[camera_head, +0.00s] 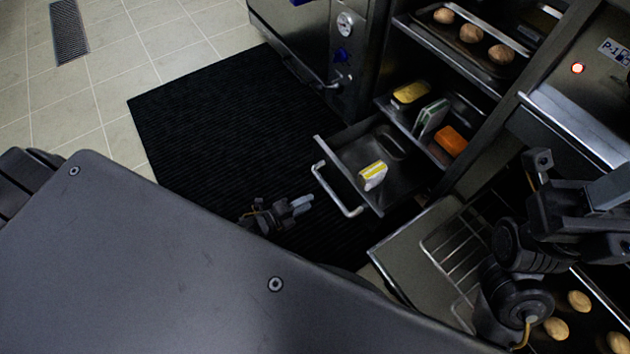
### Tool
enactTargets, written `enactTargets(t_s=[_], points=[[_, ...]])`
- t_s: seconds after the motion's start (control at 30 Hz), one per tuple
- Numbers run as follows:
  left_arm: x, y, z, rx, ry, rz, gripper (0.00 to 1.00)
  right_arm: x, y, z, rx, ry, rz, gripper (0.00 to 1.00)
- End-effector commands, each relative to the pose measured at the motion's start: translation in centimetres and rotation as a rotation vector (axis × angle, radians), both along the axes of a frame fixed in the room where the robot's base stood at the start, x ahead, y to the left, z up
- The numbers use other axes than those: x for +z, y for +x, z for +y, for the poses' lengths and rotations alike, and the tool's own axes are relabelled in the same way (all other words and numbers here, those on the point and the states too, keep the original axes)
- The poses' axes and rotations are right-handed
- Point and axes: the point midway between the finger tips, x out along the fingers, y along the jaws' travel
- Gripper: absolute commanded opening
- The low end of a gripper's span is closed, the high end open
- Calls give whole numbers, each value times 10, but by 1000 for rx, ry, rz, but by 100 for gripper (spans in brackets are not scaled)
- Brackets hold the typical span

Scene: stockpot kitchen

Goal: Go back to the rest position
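My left gripper (301,205) shows low over the dark floor mat, just left of the open drawer's handle (338,190). Its pale fingertips point right, towards the handle, and look apart from it. The fingers are too small and dark to tell whether they are open or shut. I see nothing clearly held in them. My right arm (525,245) reaches in from the right above the lower tray. I cannot make out its gripper's fingers.
The open drawer (341,150) holds a yellow-and-white package (372,175). Behind it a compartment holds a yellow tub (410,92), a pale carton (430,118) and an orange block (450,140). Bread rolls lie on an upper tray (425,33) and a lower one. The black mat (215,130) is clear.

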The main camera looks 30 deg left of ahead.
Motion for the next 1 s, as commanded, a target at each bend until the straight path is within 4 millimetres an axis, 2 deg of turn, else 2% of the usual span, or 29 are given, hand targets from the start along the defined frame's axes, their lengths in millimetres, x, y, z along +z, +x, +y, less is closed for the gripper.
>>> enactTargets(t_s=[0.17,0.67,0.8,0.87,0.97,1.0], points=[[2,-6,4,0,-1,-1,39,-1,0,-2,-5,2,9,36],[1,-6,4,1,-4,1,39,-1,0,-1,-5,2,8,36],[4,-7,1,9,-103,45,39,-1,0,-2,-5,4,2,36],[24,-4,-16,-11,-249,69,39,-1,-1,-2,-5,7,-3,36],[86,9,-52,-62,-525,66,39,-2,-2,-4,-6,11,-13,36],[116,13,-65,-90,-636,56,39,-2,-3,-5,-8,12,-13,36]])
